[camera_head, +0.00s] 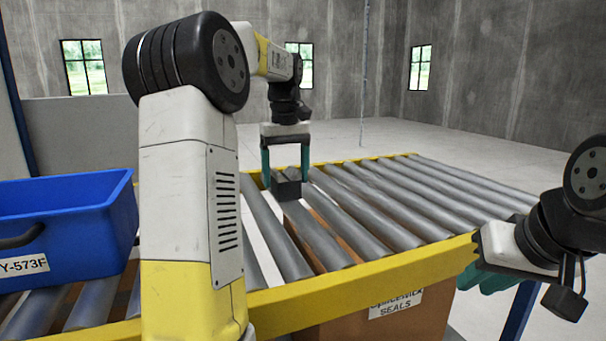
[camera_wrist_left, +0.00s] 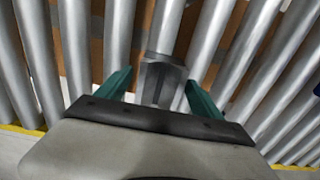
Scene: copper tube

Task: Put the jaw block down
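The jaw block (camera_head: 287,186) is a small dark grey block low between the fingertips of my left gripper (camera_head: 286,178), at the conveyor rollers. It also shows in the left wrist view (camera_wrist_left: 162,82), between the teal fingers of my left gripper (camera_wrist_left: 160,78). A narrow gap shows between the block and the left-hand finger there, so the gripper looks open around it. The block appears to rest on the rollers, though its underside is hidden.
The roller conveyor (camera_head: 385,200) has yellow side rails and is clear to the right of the block. A blue bin (camera_head: 65,222) stands on its left part. A cardboard box (camera_head: 395,318) with a label is below the near rail.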

